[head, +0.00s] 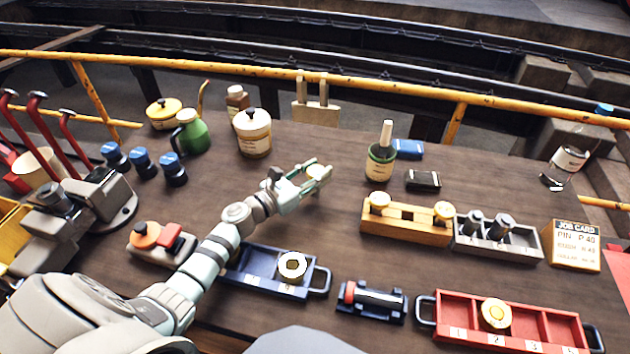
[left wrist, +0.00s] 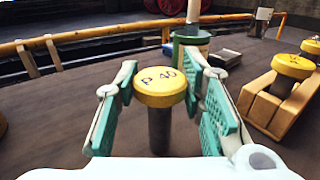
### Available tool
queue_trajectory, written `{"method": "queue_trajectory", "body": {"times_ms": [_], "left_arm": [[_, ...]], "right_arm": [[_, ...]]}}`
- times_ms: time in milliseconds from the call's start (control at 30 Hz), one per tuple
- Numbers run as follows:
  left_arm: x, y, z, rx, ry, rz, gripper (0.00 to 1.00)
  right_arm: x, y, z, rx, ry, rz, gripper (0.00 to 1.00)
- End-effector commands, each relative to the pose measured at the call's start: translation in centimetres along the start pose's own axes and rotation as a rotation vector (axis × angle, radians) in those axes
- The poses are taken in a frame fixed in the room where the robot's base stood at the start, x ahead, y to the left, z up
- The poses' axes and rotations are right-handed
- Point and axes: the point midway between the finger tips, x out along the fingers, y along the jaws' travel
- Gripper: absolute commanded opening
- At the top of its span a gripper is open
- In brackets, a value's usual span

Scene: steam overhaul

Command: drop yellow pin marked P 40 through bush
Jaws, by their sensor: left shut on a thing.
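My left gripper (head: 318,176) is above the middle of the bench, shut on a yellow-headed pin (head: 315,172). In the left wrist view the pin (left wrist: 160,88) is upright between the green finger pads (left wrist: 165,110). Its head is marked P 40 and its dark shank hangs down. A cream ring with a dark hole (head: 292,266), which looks like the bush, sits in the blue tray (head: 258,282), nearer the bench front than the gripper. My right gripper is not in view.
A wooden rack (head: 405,227) holds two yellow-headed pins, beside a grey rack (head: 497,244) with dark pins. A red numbered tray (head: 545,325) holds a yellow round part (head: 495,314). A job card (head: 574,245) reads PIN P 40. A green pot (head: 380,162) stands right of the gripper.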

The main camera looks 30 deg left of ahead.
Motion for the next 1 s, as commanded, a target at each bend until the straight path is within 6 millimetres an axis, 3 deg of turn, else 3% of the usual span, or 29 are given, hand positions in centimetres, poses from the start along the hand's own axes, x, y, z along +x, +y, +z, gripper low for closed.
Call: {"method": "queue_trajectory", "body": {"times_ms": [33,367,400,500,867,1000], "left_arm": [[0.1,0.0,-0.8,-0.002,-0.003,-0.001,0.00],[0.0,0.0,-0.8,0.001,-0.003,-0.001,0.00],[0.0,0.0,-0.9,0.001,-0.001,0.000,0.39],[0.0,0.0,-0.8,0.001,-0.001,0.000,0.55],[-0.1,0.0,-0.3,0.001,0.000,0.000,0.56],[-2.8,0.0,-0.8,0.003,0.003,-0.003,0.56]], "right_arm": [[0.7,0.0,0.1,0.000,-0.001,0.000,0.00],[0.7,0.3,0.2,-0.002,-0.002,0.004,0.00],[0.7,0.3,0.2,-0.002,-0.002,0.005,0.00],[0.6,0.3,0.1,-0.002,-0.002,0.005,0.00],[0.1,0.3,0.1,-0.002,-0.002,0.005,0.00],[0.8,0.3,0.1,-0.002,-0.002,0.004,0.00]]}}
